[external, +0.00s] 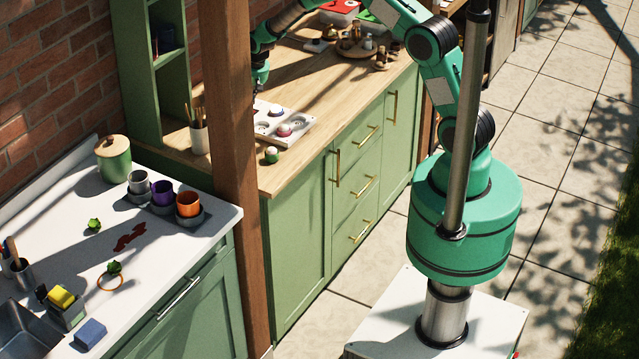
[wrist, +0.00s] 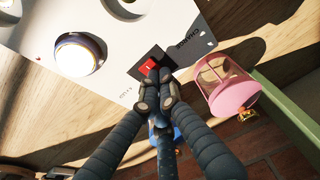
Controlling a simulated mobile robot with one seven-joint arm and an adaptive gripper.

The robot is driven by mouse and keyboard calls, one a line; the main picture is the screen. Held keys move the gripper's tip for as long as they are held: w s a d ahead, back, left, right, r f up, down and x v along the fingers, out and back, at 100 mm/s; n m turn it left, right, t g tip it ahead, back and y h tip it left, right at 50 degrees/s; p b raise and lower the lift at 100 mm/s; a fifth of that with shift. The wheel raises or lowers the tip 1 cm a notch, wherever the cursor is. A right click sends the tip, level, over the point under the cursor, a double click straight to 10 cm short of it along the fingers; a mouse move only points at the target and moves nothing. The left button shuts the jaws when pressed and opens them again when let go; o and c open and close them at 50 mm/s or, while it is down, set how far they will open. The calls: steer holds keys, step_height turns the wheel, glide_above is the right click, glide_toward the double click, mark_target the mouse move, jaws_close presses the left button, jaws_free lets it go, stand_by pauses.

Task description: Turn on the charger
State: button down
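The charger is a white panel (wrist: 112,32) lettered CHARGE in the wrist view. Its red rocker switch (wrist: 148,66) sits in a dark recess, partly covered by my fingertips. I cannot tell whether they touch it or which way it is set. In the external view, my gripper is mostly hidden behind the wooden post, beside a white panel (external: 268,133) with round places on the wooden counter.
A pink see-through cylinder (wrist: 230,90) is close right of my fingers. A blue thing shows partly behind them. Externally, a cup of utensils (external: 199,137) and a small green-and-white round item (external: 272,155) stand near the panel. The wooden post (external: 228,100) rises in front.

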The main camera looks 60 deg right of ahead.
stand_by(0.4)
steer(key=shift+p+v, duration=0.35)
steer(key=shift+v, duration=0.45)
steer(key=s+p+v, duration=0.2)
steer(key=v, duration=1)
steer(key=shift+f, duration=0.2)
